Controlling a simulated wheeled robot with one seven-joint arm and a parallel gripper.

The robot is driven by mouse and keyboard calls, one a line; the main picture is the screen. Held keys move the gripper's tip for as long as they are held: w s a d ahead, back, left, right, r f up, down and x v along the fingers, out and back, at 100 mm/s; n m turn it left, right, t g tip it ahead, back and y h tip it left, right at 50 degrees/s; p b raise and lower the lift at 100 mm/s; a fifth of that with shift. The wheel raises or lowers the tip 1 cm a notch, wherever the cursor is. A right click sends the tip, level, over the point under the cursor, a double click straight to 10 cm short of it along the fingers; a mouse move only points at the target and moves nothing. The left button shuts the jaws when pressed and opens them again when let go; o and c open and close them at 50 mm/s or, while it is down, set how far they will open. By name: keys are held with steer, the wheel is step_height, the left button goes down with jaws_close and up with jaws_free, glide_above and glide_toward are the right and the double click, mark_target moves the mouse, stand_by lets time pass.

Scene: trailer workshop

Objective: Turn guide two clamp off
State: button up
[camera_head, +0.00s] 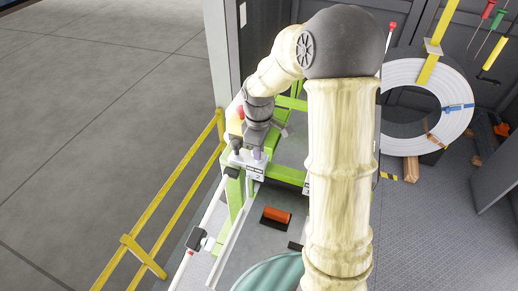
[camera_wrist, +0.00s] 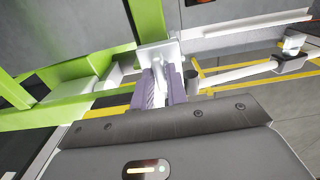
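The guide two clamp (camera_head: 252,171) is a white block with a label reading "2", on the green frame in the head view. In the wrist view its pale plate and lever (camera_wrist: 158,60) stand straight ahead of my gripper. My gripper (camera_head: 258,153) is right at the clamp, pointing down. In the wrist view its two purple-grey fingers (camera_wrist: 166,86) lie on either side of the pale lever, close to it. Whether they press on it I cannot tell. The palm hides the lower part of the wrist view.
A yellow railing (camera_head: 150,222) runs along the left. An orange-handled tool (camera_head: 276,215) lies on the grey bench surface below the clamp. A white coil (camera_head: 442,105) hangs at the right. White rods and a second fitting (camera_head: 196,240) are at the front left.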

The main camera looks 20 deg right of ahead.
steer(key=o, duration=0.3)
step_height(320, 180, up, 17)
steer(key=b, duration=0.2)
steer(key=shift+r+b, duration=0.2)
steer(key=shift+b, duration=0.1)
stand_by(0.3)
steer(key=s+f+m+t, duration=0.2)
steer(key=s+f+m, duration=0.9)
steer(key=s+f, duration=0.3)
step_height(320, 180, down, 3)
steer(key=shift+s+f+t, duration=0.15)
steer(key=shift+s+t, duration=0.1)
steer(key=shift+t, duration=0.05)
